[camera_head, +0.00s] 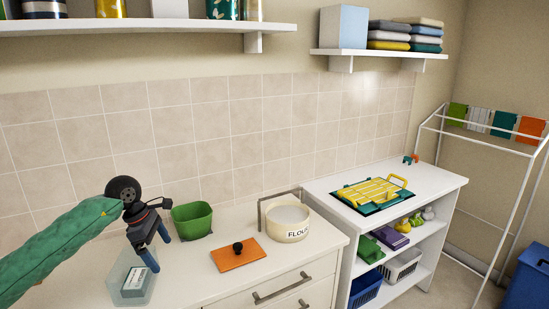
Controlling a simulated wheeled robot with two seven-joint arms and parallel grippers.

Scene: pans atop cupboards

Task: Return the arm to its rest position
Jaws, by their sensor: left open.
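My left arm, in a green sleeve (55,246), comes in from the left edge above the counter. Its gripper (161,256) has dark blue fingers that point down and to the right. The fingers are apart, with nothing seen between them. The gripper is over the left part of the white counter, left of the green bin (192,220) and near a clear tray with a grey-and-white block (134,282). I cannot tell if a finger touches the block. My right gripper is not in view.
An orange board with a black knob (238,258) and a cream FLOUR pot (287,222) stand on the counter. A lower white shelf unit at right carries a yellow rack (372,192). Wall shelves (130,27) hang above. A drying rack (480,140) stands far right.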

